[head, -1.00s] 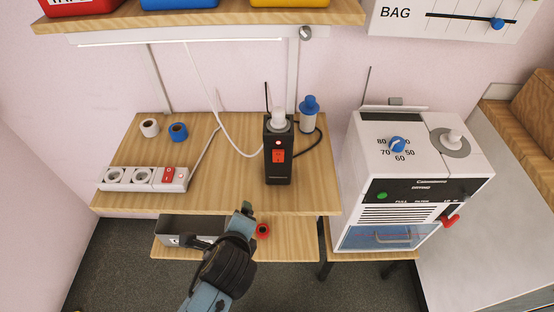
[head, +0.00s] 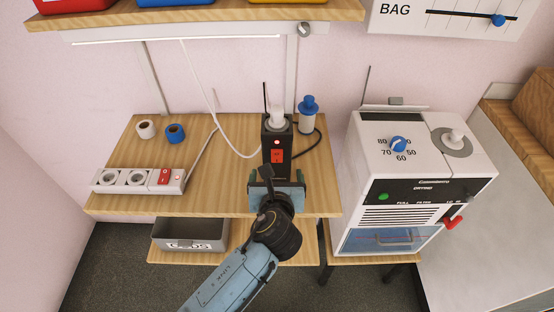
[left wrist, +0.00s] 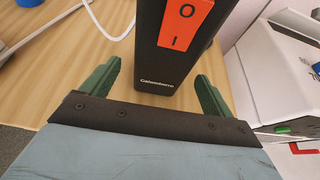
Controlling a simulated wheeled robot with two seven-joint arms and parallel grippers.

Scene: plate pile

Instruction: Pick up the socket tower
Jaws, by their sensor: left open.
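The socket tower (head: 276,139) is a black upright box with a red rocker switch on its front and a white plug in its top. It stands on the wooden table. In the left wrist view the tower's lower front (left wrist: 169,66) shows between the fingertips, its top cut off. My left gripper (head: 277,184) is in front of the tower at the table's front edge. It is open and empty, its green fingers (left wrist: 158,73) pointing at the tower's base, one to each side. Whether they reach past its front face is hard to tell. My right gripper is not in view.
A blue-topped bottle-like object (head: 307,116) stands close behind the tower on the right, with a black cable beside it. A white power strip (head: 137,180) and two tape rolls (head: 175,133) lie left. A white machine (head: 413,180) stands right. A grey bin (head: 190,235) sits below.

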